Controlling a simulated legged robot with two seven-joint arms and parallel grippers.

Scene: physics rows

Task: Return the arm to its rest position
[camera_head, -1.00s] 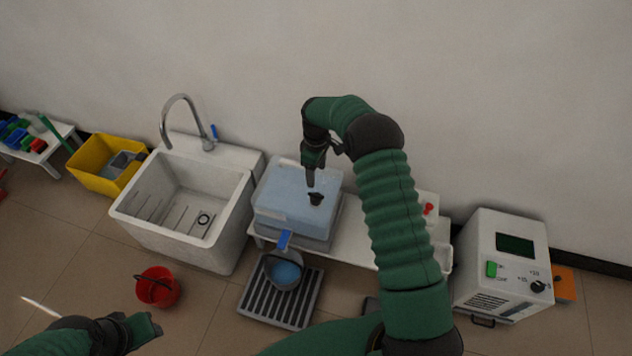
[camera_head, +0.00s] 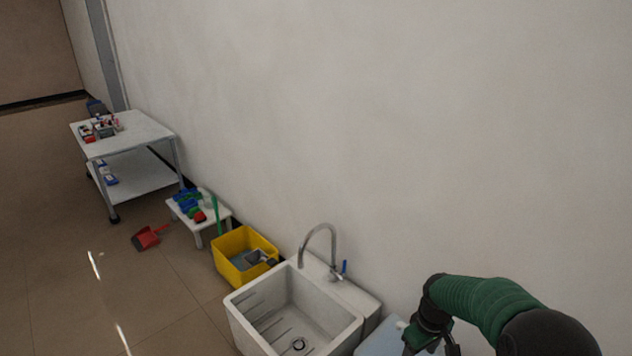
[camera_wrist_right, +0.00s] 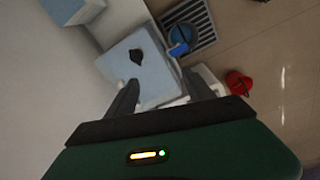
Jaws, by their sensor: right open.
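My right arm (camera_head: 490,305) comes in at the bottom right of the head view, its wrist bent down beside the sink. In the right wrist view my right gripper (camera_wrist_right: 163,95) is open, its two fingers apart with nothing between the tips. Past the fingers is the pale blue container (camera_wrist_right: 150,62) with a dark cap (camera_wrist_right: 136,56) on its top. Only a corner of the container (camera_head: 383,340) shows in the head view. My left gripper is outside both current views.
A white sink (camera_head: 345,325) with a tap stands left of my right arm. Farther left are a yellow tub (camera_head: 228,270), a low white table (camera_head: 188,214), a red dustpan (camera_head: 148,238) and a trolley (camera_head: 140,135). A red bucket (camera_wrist_right: 238,82) and a blue-filled bucket (camera_wrist_right: 180,34) stand on the floor.

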